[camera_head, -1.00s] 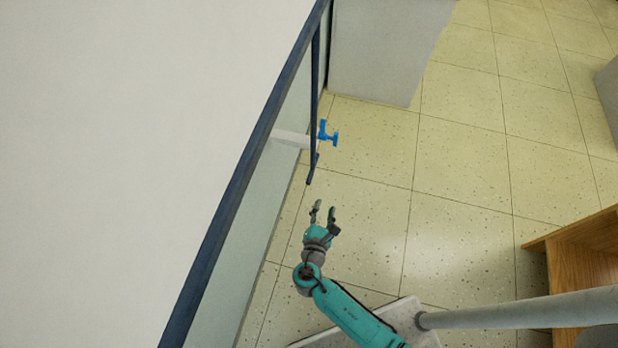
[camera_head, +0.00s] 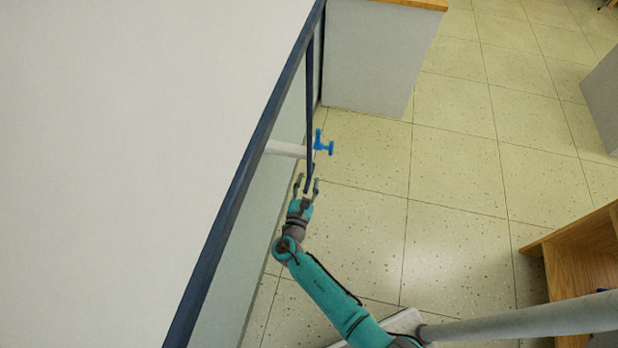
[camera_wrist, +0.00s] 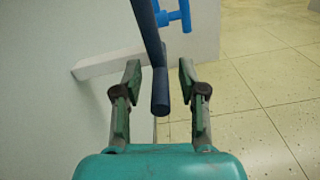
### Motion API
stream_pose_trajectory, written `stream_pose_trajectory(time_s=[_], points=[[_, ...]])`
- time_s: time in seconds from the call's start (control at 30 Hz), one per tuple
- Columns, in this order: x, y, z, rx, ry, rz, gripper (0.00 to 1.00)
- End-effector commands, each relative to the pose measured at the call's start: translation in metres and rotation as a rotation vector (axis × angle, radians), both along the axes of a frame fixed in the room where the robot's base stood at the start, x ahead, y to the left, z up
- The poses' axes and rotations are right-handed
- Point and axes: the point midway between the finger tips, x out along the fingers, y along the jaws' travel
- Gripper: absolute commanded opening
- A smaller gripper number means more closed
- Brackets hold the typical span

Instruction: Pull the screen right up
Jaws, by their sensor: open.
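The white screen (camera_head: 130,130) fills the left of the head view, edged by a dark blue bar (camera_head: 240,190). A dark blue rod (camera_head: 309,110) hangs down beside that edge; its lower end also shows in the wrist view (camera_wrist: 159,85). My gripper (camera_head: 306,181) is open at the rod's lower end. In the wrist view my gripper (camera_wrist: 158,75) has one finger on each side of the rod, with a gap to both. Whether the rod is deep enough between the fingers is hard to tell.
A blue tap-like fitting (camera_head: 322,144) is just beyond the rod, near a white bar (camera_head: 287,149) by the wall. A grey cabinet (camera_head: 370,60) stands behind. A wooden shelf unit (camera_head: 580,265) is at the right. The tiled floor between is clear.

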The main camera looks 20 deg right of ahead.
Motion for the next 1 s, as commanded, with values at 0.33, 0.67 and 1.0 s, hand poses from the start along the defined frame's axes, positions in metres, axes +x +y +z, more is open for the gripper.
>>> stream_pose_trajectory(time_s=[0.33,0.67,1.0], points=[[0.016,-0.012,0.000,0.000,0.000,0.001,0.41],[0.016,-0.011,0.000,0.000,0.001,0.001,0.06],[0.017,-0.012,0.001,0.001,-0.001,0.000,0.00]])
